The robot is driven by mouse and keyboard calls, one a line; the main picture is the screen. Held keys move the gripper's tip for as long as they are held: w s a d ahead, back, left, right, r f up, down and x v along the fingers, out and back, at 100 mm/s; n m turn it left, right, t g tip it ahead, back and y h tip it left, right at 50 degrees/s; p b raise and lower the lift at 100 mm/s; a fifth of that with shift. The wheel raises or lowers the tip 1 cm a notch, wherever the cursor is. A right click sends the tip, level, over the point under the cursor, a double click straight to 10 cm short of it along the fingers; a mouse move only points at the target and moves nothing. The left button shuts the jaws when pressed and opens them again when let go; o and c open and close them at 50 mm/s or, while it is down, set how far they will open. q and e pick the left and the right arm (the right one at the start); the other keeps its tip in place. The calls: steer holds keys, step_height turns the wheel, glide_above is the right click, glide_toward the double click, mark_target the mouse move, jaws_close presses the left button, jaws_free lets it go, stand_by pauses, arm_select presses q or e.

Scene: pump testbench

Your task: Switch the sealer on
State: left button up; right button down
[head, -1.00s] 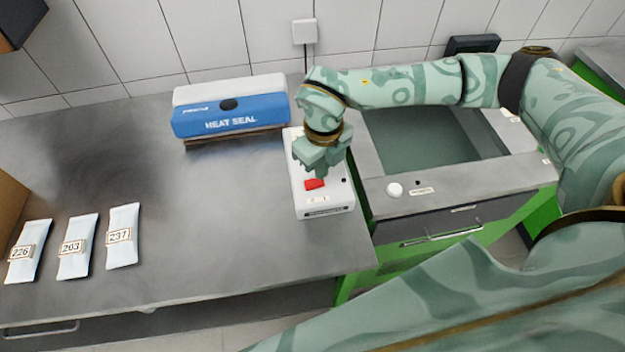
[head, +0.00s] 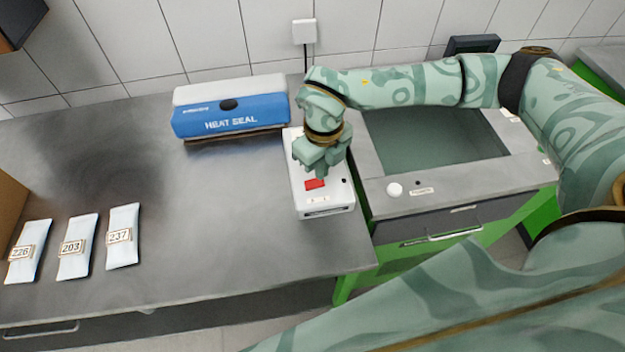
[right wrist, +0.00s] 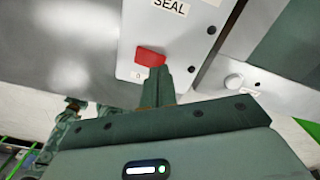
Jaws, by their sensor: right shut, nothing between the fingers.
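The sealer is a blue and white unit marked HEAT SEAL (head: 230,115) at the back of the bench. To its right lies a white control box (head: 337,200) with a red rocker switch (head: 314,184), which also shows in the right wrist view (right wrist: 150,57). My right gripper (head: 321,176) points down over the box, shut and empty. Its fingertips (right wrist: 160,72) are right beside the red switch, at its edge; I cannot tell for certain whether they touch it. A "0" mark shows below the switch; the fingers cover the area next to it. My left gripper is not in view.
Three labelled pouches, 226 (head: 26,252), 203 (head: 77,247) and 237 (head: 122,236), lie at the left of the bench. Right of the box is a recessed basin (head: 425,135) with a white knob (head: 394,190) in front. The bench middle is clear.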

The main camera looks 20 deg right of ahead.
steer(key=shift+f+b, duration=0.55)
steer(key=shift+f, duration=0.55)
stand_by(0.8)
steer(key=shift+r, duration=0.1)
step_height(320, 180, up, 7)
steer(key=p, duration=0.6)
stand_by(0.3)
